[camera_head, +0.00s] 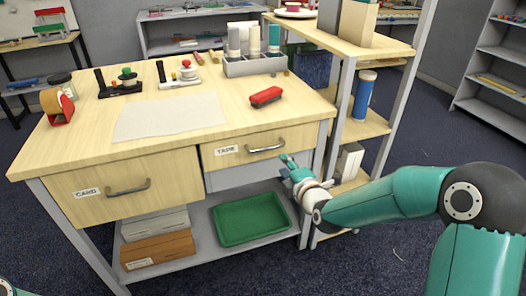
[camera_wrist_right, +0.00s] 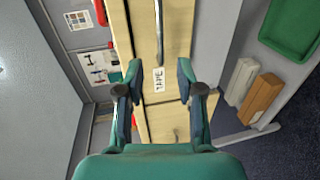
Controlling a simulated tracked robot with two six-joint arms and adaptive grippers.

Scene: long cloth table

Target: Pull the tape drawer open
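The tape drawer (camera_head: 235,158) is the right-hand one under the wooden tabletop. It has a pale wood front, a "TAPE" label (camera_head: 227,150) and a grey bar handle (camera_head: 266,148). It looks closed. My right gripper (camera_head: 286,166) is just in front of and below the handle's right end, apart from it. In the right wrist view my right gripper (camera_wrist_right: 158,72) is open and empty. Its fingers straddle the view of the label (camera_wrist_right: 159,74), and the handle (camera_wrist_right: 159,32) lies beyond the fingertips. My left gripper is out of view.
A card drawer (camera_head: 125,187) is at the left. On the tabletop are a red stapler (camera_head: 266,97), a paper sheet (camera_head: 170,117), stamps and a grey caddy (camera_head: 255,67). A green tray (camera_head: 250,219) lies on the lower shelf. A shelf unit (camera_head: 345,115) stands close on the right.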

